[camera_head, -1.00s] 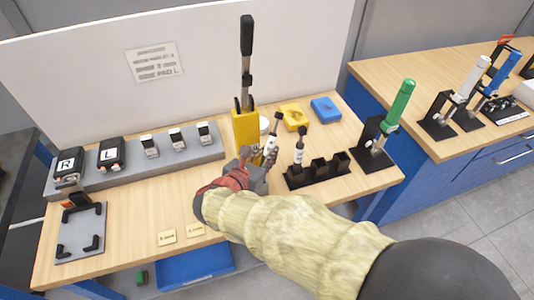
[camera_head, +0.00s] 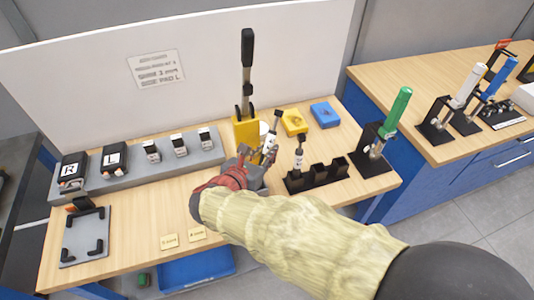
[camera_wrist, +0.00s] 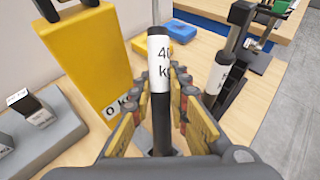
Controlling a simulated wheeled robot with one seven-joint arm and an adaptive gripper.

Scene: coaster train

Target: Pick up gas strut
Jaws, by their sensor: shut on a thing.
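The gas strut, with a white "40" label on its body (camera_wrist: 159,64), stands roughly upright between the fingers of my gripper (camera_wrist: 165,86). In the head view the strut (camera_head: 271,143) rises from my gripper (camera_head: 258,160), which is shut on it, left of the black rack (camera_head: 316,178). The lower part of the strut is hidden by my fingers. A second similar strut (camera_head: 298,157) stands upright in the rack's left end; it also shows at the right in the wrist view (camera_wrist: 222,72).
A yellow press-like block (camera_head: 243,132) with a tall black handle stands close behind my gripper. Yellow (camera_head: 293,121) and blue (camera_head: 324,113) pieces lie behind the rack. A green-handled clamp (camera_head: 385,135) stands to the right.

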